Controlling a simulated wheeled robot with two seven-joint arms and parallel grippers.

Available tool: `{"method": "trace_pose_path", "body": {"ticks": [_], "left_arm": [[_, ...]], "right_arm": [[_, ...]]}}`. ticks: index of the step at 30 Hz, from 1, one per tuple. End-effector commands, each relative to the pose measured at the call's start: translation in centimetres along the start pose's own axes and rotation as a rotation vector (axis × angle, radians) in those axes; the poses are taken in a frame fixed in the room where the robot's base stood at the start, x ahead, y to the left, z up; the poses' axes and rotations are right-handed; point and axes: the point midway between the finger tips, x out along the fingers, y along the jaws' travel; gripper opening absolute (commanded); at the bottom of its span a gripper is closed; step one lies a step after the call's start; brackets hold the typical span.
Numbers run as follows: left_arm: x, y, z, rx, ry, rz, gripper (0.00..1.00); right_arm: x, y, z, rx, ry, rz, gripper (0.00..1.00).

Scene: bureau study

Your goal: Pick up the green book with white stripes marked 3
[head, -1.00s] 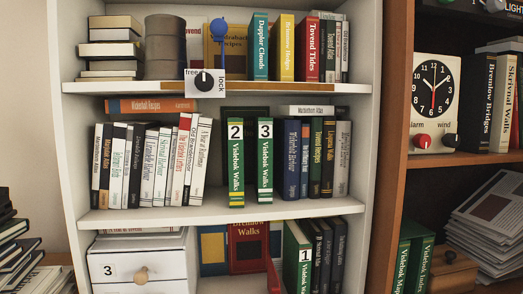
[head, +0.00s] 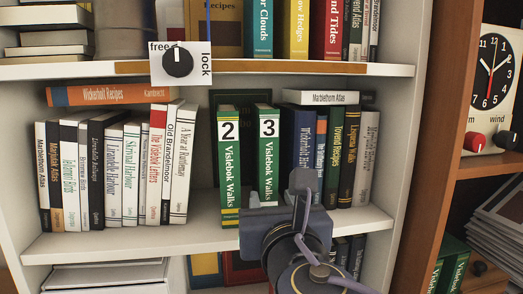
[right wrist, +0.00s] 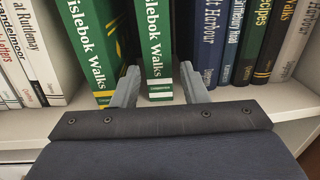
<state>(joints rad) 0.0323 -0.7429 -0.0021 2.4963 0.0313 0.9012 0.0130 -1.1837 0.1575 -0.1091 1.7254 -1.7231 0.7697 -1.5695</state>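The green book marked 3 (head: 267,145) stands upright on the middle shelf, with white stripes low on its spine in the right wrist view (right wrist: 155,50). The green book marked 2 (head: 229,165) stands just left of it, with yellow stripes at its foot. My right gripper (head: 278,200) is at the lower spine of book 3. In the right wrist view its fingers (right wrist: 159,85) are apart, one on each side of the spine; I cannot tell whether they touch it. In the head view the gripper hides the book's foot. My left gripper is not in view.
A dark blue book (head: 298,135) and several others stand close on the right. A row of books (head: 110,175) stands to the left, with a gap before book 2. The shelf above carries a free/lock dial (head: 178,62). The shelf board (head: 130,242) is clear in front.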

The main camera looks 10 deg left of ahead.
Motion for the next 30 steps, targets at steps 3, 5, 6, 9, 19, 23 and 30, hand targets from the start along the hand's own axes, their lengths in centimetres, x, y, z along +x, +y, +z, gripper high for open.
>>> {"method": "trace_pose_path", "body": {"ticks": [3, 5, 6, 9, 19, 23, 30], "left_arm": [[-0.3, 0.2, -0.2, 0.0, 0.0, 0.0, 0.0], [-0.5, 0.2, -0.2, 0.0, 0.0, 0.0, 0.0], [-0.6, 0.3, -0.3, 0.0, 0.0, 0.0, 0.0], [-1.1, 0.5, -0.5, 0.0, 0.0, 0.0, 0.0], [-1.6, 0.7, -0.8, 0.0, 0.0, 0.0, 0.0], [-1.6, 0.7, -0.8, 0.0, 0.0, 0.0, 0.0], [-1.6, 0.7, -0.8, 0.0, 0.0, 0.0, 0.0]], "right_arm": [[1.5, 0.0, 0.0, -0.001, 0.003, -0.002, 0.4], [2.1, 0.0, 0.0, 0.0, 0.003, -0.004, 0.4], [2.6, 0.0, -0.1, -0.001, 0.003, -0.003, 0.4], [4.0, 0.1, -0.3, -0.002, 0.005, -0.004, 0.4], [7.1, 0.2, -0.6, 0.003, 0.003, -0.002, 0.4], [7.1, 0.2, -0.6, 0.004, 0.003, -0.002, 0.4], [7.1, 0.2, -0.6, 0.003, 0.003, -0.002, 0.14]]}}
